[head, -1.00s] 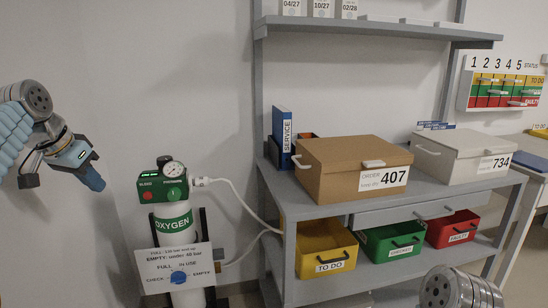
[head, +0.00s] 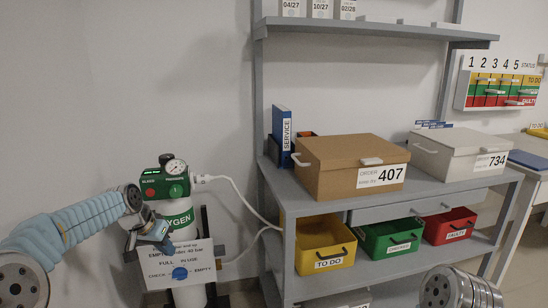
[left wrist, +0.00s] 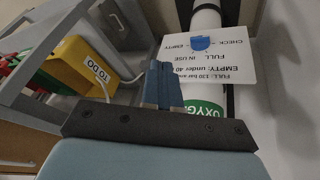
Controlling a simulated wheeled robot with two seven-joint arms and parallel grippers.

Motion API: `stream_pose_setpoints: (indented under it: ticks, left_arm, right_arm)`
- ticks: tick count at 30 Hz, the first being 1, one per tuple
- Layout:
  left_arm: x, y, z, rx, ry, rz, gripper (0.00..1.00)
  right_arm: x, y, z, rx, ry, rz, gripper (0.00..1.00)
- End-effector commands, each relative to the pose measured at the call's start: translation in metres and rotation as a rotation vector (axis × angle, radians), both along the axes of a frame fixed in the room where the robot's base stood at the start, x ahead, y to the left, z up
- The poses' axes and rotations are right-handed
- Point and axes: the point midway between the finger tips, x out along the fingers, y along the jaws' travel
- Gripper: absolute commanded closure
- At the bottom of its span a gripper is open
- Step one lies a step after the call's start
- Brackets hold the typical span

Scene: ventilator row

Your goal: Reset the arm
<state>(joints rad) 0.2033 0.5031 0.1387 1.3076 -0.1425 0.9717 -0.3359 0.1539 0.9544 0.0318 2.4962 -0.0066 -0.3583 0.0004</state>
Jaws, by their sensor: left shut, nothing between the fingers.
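My left gripper (head: 160,238) is in front of the oxygen cylinder (head: 176,213), by the upper left part of its white sign (head: 190,262). Its fingers are shut and empty. In the left wrist view the shut blue fingers (left wrist: 162,82) point toward the cylinder and sign, which appear upside down. I cannot tell whether they touch. Of my right arm, only a grey link shows at the lower right of the head view; its gripper is out of view.
A grey shelf unit (head: 440,190) stands to the right with a brown box (head: 335,165), a white box (head: 445,155) and yellow (head: 322,240), green (head: 390,238) and red (head: 450,226) bins. A white hose (head: 236,190) runs from the cylinder's regulator (head: 165,182) toward the shelf.

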Motion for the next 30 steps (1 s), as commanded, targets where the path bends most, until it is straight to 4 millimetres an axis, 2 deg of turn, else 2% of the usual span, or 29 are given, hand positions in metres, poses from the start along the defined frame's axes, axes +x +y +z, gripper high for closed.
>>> stream_pose_setpoints:
  ticks: [1, 3, 5, 6, 7, 9, 11, 13, 15, 18, 21, 24, 30]
  left_arm:
    - [-0.004, -0.018, -0.041, -0.021, 0.036, 0.000, 1.00]
    - [-0.014, -0.044, -0.097, -0.052, 0.073, 0.013, 1.00]
    - [-0.029, -0.066, -0.143, -0.079, 0.106, 0.032, 1.00]
    - [-0.042, -0.081, -0.172, -0.096, 0.129, 0.046, 1.00]
    - [-0.054, -0.091, -0.193, -0.108, 0.147, 0.056, 1.00]
    - [-0.088, -0.116, -0.240, -0.135, 0.190, 0.085, 1.00]
    - [-0.123, -0.134, -0.275, -0.155, 0.229, 0.115, 1.00]
    - [-0.169, -0.152, -0.308, -0.174, 0.277, 0.152, 1.00]
    - [-0.214, -0.166, -0.332, -0.186, 0.320, 0.190, 1.00]
    - [-0.271, -0.179, -0.352, -0.194, 0.369, 0.237, 1.00]
    - [-0.310, -0.184, -0.359, -0.195, 0.400, 0.271, 1.00]
    - [-0.330, -0.186, -0.360, -0.194, 0.414, 0.288, 1.00]
    - [-0.334, -0.186, -0.361, -0.194, 0.415, 0.295, 1.00]
  right_arm:
    - [0.000, 0.000, 0.000, 0.000, 0.000, 0.000, 0.38]
    - [0.000, 0.000, 0.000, 0.000, 0.000, 0.000, 0.38]
    - [0.000, 0.000, 0.000, 0.000, 0.000, 0.000, 0.38]
    - [0.000, 0.000, 0.000, 0.000, 0.000, 0.000, 0.38]
    - [0.000, 0.000, 0.000, 0.000, 0.000, 0.000, 0.38]
    - [0.000, 0.000, 0.000, 0.000, 0.000, 0.000, 0.38]
    - [0.000, 0.000, 0.000, 0.000, 0.000, 0.000, 0.38]
    - [0.000, 0.000, 0.000, 0.000, 0.000, 0.000, 0.38]
    - [0.000, 0.000, 0.000, 0.000, 0.000, 0.000, 0.38]
    - [0.000, 0.000, 0.000, 0.000, 0.000, 0.000, 0.38]
    - [0.000, 0.000, 0.000, 0.000, 0.000, 0.000, 0.38]
    - [0.000, 0.000, 0.000, 0.000, 0.000, 0.000, 0.38]
    - [0.000, 0.000, 0.000, 0.000, 0.000, 0.000, 0.38]
